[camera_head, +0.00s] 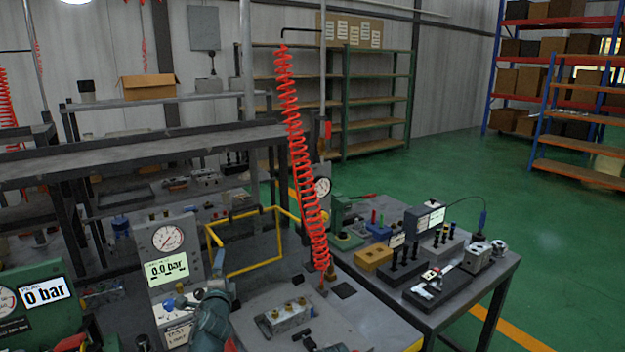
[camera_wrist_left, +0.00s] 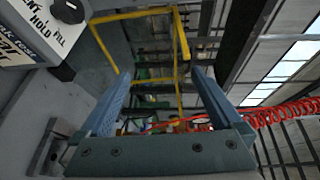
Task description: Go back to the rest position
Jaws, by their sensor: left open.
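My left gripper (camera_head: 217,288) is low in the head view, beside the grey test box, with its teal wrist (camera_head: 210,325) below it. In the left wrist view its two blue-grey fingers (camera_wrist_left: 158,100) stand wide apart with nothing held between them. A metal valve block (camera_head: 288,316) sits on the bench to the right of this gripper, apart from it. My right gripper cannot be made out in either view.
The grey test box (camera_head: 167,268) reads 0.0 bar. A yellow frame (camera_head: 250,270) stands behind my left gripper and also shows in the wrist view (camera_wrist_left: 180,40). A red coiled hose (camera_head: 303,160) hangs to the right. A side table (camera_head: 440,322) holds several parts.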

